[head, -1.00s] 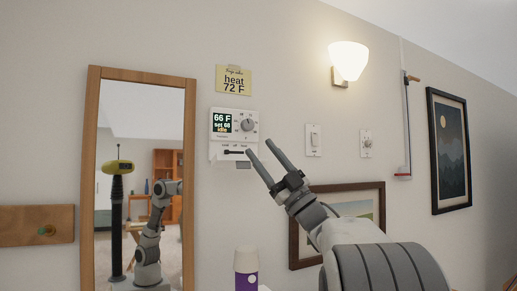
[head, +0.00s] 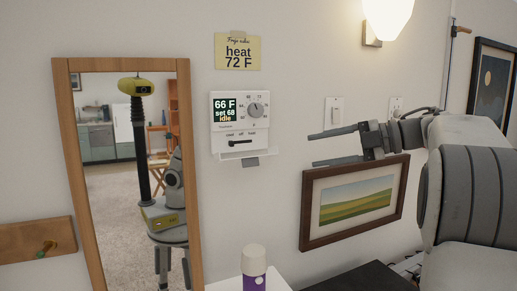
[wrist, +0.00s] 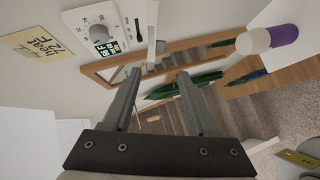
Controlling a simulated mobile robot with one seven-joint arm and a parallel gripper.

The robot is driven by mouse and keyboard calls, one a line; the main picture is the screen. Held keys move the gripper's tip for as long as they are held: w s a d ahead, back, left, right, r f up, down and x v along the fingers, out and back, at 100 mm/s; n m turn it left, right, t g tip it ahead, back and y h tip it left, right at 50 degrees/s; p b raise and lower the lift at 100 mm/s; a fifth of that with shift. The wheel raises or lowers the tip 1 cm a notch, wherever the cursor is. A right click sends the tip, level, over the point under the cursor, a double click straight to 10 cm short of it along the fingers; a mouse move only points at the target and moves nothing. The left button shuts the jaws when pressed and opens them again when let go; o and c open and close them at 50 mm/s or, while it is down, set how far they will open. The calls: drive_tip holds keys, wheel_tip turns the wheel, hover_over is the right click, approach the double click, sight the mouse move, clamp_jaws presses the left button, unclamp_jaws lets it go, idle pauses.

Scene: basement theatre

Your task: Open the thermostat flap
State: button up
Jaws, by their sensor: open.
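The white thermostat (head: 228,108) is on the wall right of the mirror. Its screen reads 66 F, set 68, idle. Its flap (head: 259,156) is swung down and juts from the bottom edge, with a grey tab (head: 250,162) below it. The cool/off/heat slider (head: 240,142) above it is uncovered. In the wrist view, the thermostat (wrist: 94,17) is at upper left and the flap (wrist: 151,22) stands out from it. My gripper (head: 312,150) is open and empty, right of the flap and apart from it in the picture. Its fingers point left.
A wood-framed mirror (head: 66,130) is left of the thermostat. A yellow note (head: 237,51) reading heat 72 F is above. A framed landscape (head: 310,215) and a light switch (head: 336,110) are to the right. A white-and-purple bottle (head: 254,265) stands below.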

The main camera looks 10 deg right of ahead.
sight(251, 162)
drive_tip(key=x, duration=1.7)
drive_tip(key=shift+a, duration=0.2)
clamp_jaws()
